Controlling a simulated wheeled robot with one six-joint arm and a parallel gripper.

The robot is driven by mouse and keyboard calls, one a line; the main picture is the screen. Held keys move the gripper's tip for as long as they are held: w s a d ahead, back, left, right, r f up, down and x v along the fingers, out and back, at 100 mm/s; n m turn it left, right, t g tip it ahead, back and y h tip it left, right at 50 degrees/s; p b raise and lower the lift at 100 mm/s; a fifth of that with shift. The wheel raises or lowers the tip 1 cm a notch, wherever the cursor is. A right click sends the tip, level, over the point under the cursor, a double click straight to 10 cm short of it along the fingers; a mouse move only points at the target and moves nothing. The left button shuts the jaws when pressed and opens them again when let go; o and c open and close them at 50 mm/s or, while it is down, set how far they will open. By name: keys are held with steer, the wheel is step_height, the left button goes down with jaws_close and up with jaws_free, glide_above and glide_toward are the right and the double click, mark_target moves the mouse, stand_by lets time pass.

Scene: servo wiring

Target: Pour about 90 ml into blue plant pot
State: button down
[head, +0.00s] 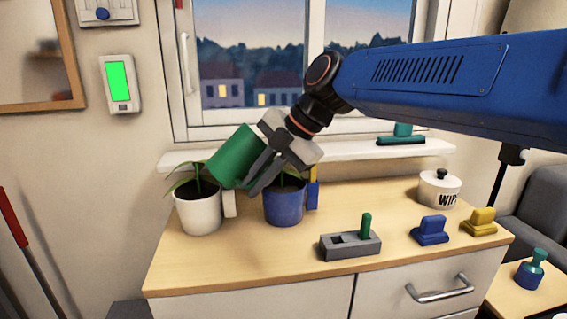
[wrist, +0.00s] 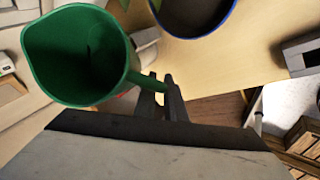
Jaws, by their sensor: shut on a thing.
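My gripper (head: 268,165) is shut on the handle of a green jug (head: 233,155). The jug is tilted, held above the cabinet top between the white pot and the blue pot. In the wrist view the jug (wrist: 75,55) shows its open mouth, and my gripper's fingers (wrist: 165,95) close on its handle. I cannot make out any liquid in it or a stream from it. The blue plant pot (head: 284,209) stands upright on the cabinet, partly hidden behind my gripper. Its blue rim and dark soil also show in the wrist view (wrist: 233,18).
A white plant pot (head: 198,212) stands left of the blue pot. A grey lever box (head: 350,246), blue block (head: 430,231), yellow block (head: 479,222) and lidded white jar (head: 440,190) stand to the right. The window sill (head: 350,153) runs behind. The cabinet front is clear.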

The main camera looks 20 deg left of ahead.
steer(key=shift+s+a+f+g+y+p, duration=0.1)
steer(key=shift+f+g+y+p, duration=0.15)
steer(key=shift+y, duration=0.25)
steer(key=shift+s+a+r+n+g+y+p, duration=0.1)
steer(key=shift+r+n+g+y+p, duration=0.25)
steer(key=shift+y+p, duration=0.25)
steer(key=shift+s+a+r+n+y+p, duration=0.2)
steer(key=shift+n+y+p, duration=0.2)
steer(key=shift+n+p, duration=0.4)
steer(key=shift+a+f+g+p, duration=0.1)
steer(key=shift+a+g+p, duration=0.05)
steer(key=shift+g+p, duration=0.2)
steer(key=shift+s+a+p, duration=0.1)
steer(key=shift+s+p, duration=0.05)
steer(key=shift+p, duration=0.3)
steer(key=shift+g, duration=0.25)
steer(key=shift+f+p, duration=0.1)
steer(key=shift+p, duration=0.9)
steer(key=shift+d+r+g, duration=0.2)
steer(key=shift+g, duration=0.1)
